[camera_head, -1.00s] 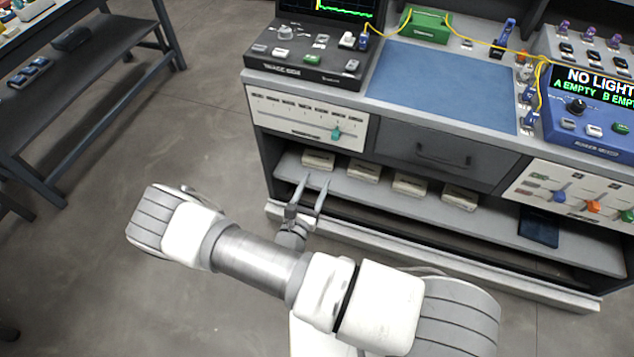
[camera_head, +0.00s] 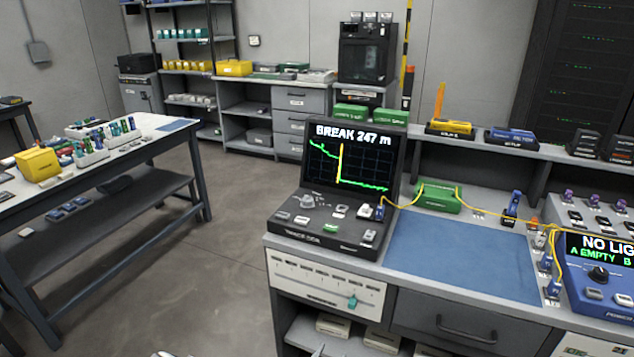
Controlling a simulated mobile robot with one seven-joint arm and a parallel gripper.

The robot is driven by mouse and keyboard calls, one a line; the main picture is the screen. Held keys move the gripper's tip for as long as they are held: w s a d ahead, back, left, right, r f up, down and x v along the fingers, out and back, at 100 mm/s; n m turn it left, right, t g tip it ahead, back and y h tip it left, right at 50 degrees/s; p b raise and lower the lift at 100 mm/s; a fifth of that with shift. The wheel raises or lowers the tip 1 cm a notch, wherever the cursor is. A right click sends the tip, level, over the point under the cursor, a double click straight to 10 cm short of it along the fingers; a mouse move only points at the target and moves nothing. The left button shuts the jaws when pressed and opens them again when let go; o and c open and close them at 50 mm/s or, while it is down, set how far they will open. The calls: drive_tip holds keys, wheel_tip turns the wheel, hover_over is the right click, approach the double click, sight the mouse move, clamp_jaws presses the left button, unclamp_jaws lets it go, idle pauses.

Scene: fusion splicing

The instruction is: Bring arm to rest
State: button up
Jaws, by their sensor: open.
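Only a thin grey sliver, which looks like a fingertip of my gripper (camera_head: 318,351), shows at the bottom edge, in front of the bench's lower shelf. The rest of the gripper is below the picture. A small pale piece of my arm (camera_head: 163,354) shows at the bottom edge further left. I see nothing held at the visible tip.
The bench carries a tester (camera_head: 335,190) reading "BREAK 247 m", a blue mat (camera_head: 460,255), a green box (camera_head: 438,197) with yellow fibre and a blue meter (camera_head: 603,280). A side table (camera_head: 125,165) stands left. Open floor (camera_head: 215,255) lies between them.

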drive_tip(key=s+d+r+m+g+h+p, duration=0.1)
drive_tip(key=s+d+r+m+g, duration=0.1)
drive_tip(key=d+r+m+g, duration=0.45)
drive_tip(key=s+d+r+m+g+h+p, duration=0.1)
drive_tip(key=s+r+m+g+p, duration=0.15)
drive_tip(key=r+m, duration=0.55)
drive_tip(key=s+d+r+m+g+h+p, duration=0.15)
drive_tip(key=d+r+m+g, duration=0.35)
drive_tip(key=r, duration=0.6)
drive_tip(key=s+r+m+t+y+p, duration=0.1)
drive_tip(key=s+r+m+y, duration=0.2)
drive_tip(key=r, duration=0.4)
drive_tip(key=s+a+r+m+t+y+p, duration=0.1)
drive_tip(key=s+r+m+y, duration=0.3)
drive_tip(key=r, duration=0.4)
drive_tip(key=s+r+m+t+y+p, duration=0.1)
drive_tip(key=s+r+m+y+p, duration=0.1)
drive_tip(key=s+r+m+y, duration=0.2)
drive_tip(key=shift+a+p+v, duration=0.3)
drive_tip(key=shift+p+v, duration=0.05)
drive_tip(key=shift+v, duration=2)
drive_tip(key=shift+w, duration=0.1)
